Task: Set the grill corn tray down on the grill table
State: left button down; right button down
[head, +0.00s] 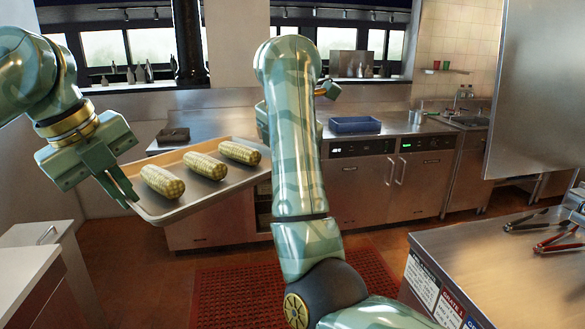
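The corn tray (203,202) is a shallow metal tray with three yellow corn cobs (204,166) lying on it. It is in the air at the middle left, slightly tilted in the picture. My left gripper (122,190) is at the tray's left rim, with its fingers closed on the edge. My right arm stands upright in front of the tray's right end and hides it; the fingers of my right gripper are hidden. A steel-topped table (480,255) with labels on its side stands at the lower right; I cannot tell if it is the grill table.
Two sets of tongs (560,240) lie on the right table; its near part is clear. A steel counter (390,128) at the back bears a blue bin (354,124) and a dark box (173,135). A red mat (235,295) lies on the floor. A large metal panel (540,90) hangs upper right.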

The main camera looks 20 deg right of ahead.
aim_at(516, 280)
jog(key=i, duration=1.4)
jog(key=i+l+u, duration=0.25)
jog(key=i, duration=1.15)
jog(key=z, duration=0.45)
jog(key=i+j+z, duration=0.1)
jog(key=z, duration=0.35)
jog(key=j+z, duration=0.15)
jog(key=z, duration=3.05)
jog(key=j, duration=0.1)
